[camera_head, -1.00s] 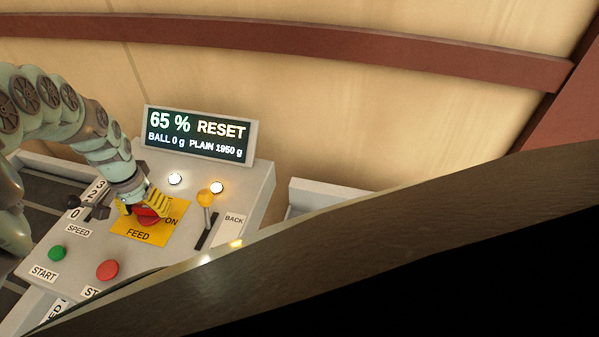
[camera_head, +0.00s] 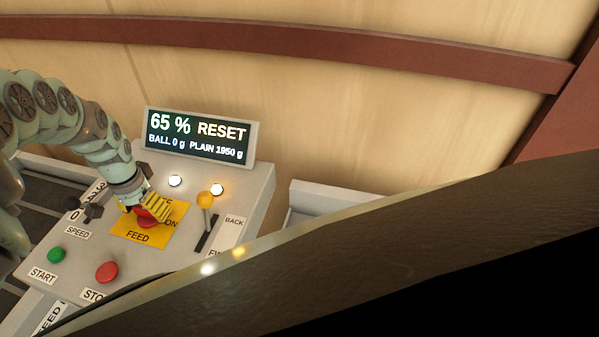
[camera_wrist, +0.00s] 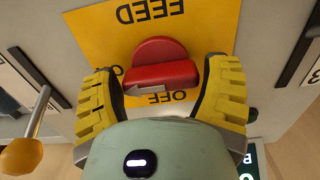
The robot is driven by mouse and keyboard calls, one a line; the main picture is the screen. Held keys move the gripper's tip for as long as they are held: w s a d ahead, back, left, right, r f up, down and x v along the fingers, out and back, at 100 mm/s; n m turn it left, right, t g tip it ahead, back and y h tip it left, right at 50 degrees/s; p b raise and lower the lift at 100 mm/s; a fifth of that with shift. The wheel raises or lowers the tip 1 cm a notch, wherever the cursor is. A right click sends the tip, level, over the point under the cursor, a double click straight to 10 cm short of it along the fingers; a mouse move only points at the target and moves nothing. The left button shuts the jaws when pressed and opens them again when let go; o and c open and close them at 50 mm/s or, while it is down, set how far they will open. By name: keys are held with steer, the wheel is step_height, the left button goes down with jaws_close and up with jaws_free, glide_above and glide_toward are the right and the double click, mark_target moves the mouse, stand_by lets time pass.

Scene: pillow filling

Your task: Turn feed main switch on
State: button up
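The feed main switch is a red rotary knob (camera_head: 147,218) on a yellow plate (camera_head: 134,236) marked FEED, ON and OFF. The knob also shows in the wrist view (camera_wrist: 160,65), with a white arrow on its grip bar that points left, toward a partly hidden label. OFF reads upside down just below the bar. My gripper (camera_head: 150,208) is at the knob. In the wrist view its yellow ribbed fingers (camera_wrist: 162,90) stand at both ends of the bar and appear to touch it. In the head view the fingers hide part of the knob and labels.
A lever with an orange ball (camera_head: 205,199) stands right of the plate. The speed selector (camera_head: 93,211) is at the left. Green (camera_head: 57,255) and red (camera_head: 107,271) buttons are in front. A display (camera_head: 199,136) reads 65 % RESET. A dark brown surface (camera_head: 400,250) covers the lower right.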

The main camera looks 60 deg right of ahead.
steer(key=o, duration=0.3)
steer(key=shift+o, duration=0.2)
step_height(320, 180, up, 7)
steer(key=shift+w+f, duration=0.15)
steer(key=shift+r, duration=0.35)
stand_by(0.5)
